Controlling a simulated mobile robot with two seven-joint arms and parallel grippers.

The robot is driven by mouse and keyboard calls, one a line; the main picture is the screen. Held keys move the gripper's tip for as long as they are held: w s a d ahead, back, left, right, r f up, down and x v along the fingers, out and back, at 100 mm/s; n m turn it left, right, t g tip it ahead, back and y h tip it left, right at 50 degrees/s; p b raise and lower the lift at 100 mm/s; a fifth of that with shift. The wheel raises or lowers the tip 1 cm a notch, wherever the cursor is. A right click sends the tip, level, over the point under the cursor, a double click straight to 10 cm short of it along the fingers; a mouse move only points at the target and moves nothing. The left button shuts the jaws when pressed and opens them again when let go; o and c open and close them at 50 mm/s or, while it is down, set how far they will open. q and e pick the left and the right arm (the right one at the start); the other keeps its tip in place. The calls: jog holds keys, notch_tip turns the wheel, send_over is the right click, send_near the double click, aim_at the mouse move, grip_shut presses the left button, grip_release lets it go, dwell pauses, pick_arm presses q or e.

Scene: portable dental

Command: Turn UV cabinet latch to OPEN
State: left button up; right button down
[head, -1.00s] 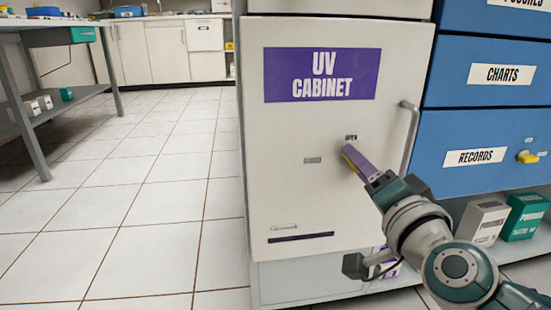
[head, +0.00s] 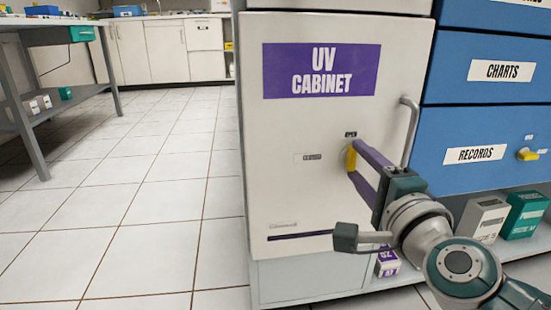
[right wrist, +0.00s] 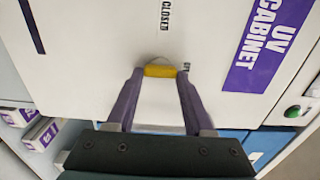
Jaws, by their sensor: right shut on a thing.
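The UV cabinet (head: 290,200) is white with a purple label, and its door is shut. Its yellow latch (head: 351,158) stands about upright, just under the small OPEN label (head: 351,134). The CLOSED label (head: 312,156) is to the left of the latch. My right gripper (head: 356,160) is shut on the latch, coming from the lower right. In the right wrist view the yellow latch (right wrist: 160,71) spans between the two purple fingertips, and the CLOSED label (right wrist: 165,15) is above it. My left gripper is not in view.
A grey vertical door handle (head: 410,130) stands out close to the right of the latch. Blue drawers (head: 490,110) are to the right, with boxes (head: 482,218) on a low shelf. A grey table (head: 28,125) stands at the left. The tiled floor between is clear.

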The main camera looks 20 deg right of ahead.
dwell(0.4)
jog(key=shift+c, duration=1.4)
grip_release()
jog(key=shift+s, duration=0.1)
jog(key=p+v, duration=0.3)
jog(key=v, duration=0.6)
jog(key=shift+s+a, duration=0.15)
jog(key=shift+s, duration=0.15)
